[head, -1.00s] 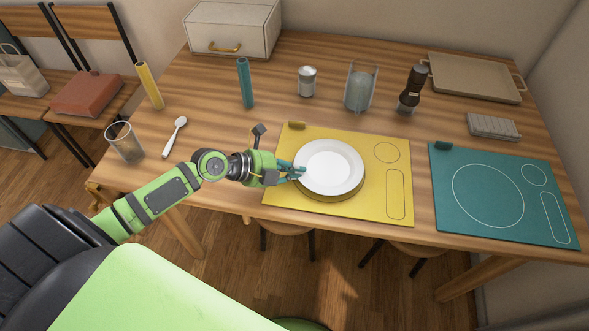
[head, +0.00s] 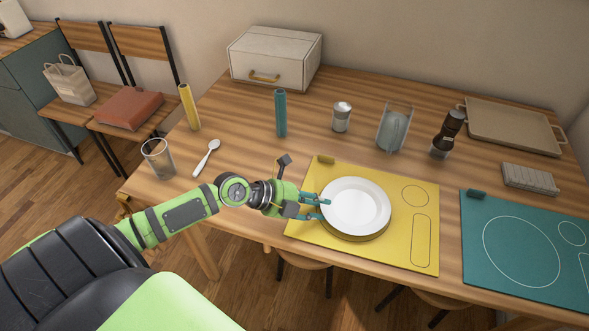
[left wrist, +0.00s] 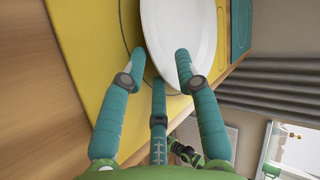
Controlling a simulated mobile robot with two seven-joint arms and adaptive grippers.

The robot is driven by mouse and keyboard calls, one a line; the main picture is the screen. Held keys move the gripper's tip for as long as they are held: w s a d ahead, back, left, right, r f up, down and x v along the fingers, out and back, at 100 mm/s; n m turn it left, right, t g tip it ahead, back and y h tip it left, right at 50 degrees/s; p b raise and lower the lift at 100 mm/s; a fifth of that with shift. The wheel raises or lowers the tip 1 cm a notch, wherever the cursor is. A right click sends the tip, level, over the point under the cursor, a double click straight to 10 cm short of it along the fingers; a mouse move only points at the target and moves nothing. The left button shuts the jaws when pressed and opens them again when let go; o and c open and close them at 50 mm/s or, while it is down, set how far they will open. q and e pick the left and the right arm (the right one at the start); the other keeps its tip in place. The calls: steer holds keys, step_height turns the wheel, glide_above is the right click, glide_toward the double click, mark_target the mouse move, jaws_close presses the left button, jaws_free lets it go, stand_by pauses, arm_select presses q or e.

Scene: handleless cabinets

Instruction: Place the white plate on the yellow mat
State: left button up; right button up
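The white plate (head: 355,204) is over the large circle at the left part of the yellow mat (head: 398,258). A darker crescent shows below its near rim; I cannot tell whether it rests flat on the mat. My left gripper (head: 322,209) is at the plate's left rim with its teal fingers spread apart. In the left wrist view, the fingers (left wrist: 160,68) are open around the near rim of the plate (left wrist: 182,25), and the yellow mat (left wrist: 85,40) lies beneath. Whether a finger still touches the rim is unclear.
A teal mat (head: 510,255) lies to the right. A spoon (head: 206,158) and glass (head: 158,158) are left. A teal cylinder (head: 281,113), shaker (head: 341,117), dark bottle (head: 447,132), tray (head: 510,125) and white box (head: 274,60) stand farther back.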

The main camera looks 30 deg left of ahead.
arm_select(q)
steer(key=b+v, duration=0.1)
steer(key=v, duration=0.9)
steer(key=shift+s+a+r, duration=0.1)
steer(key=shift+s+r, duration=0.05)
steer(key=shift+r, duration=0.15)
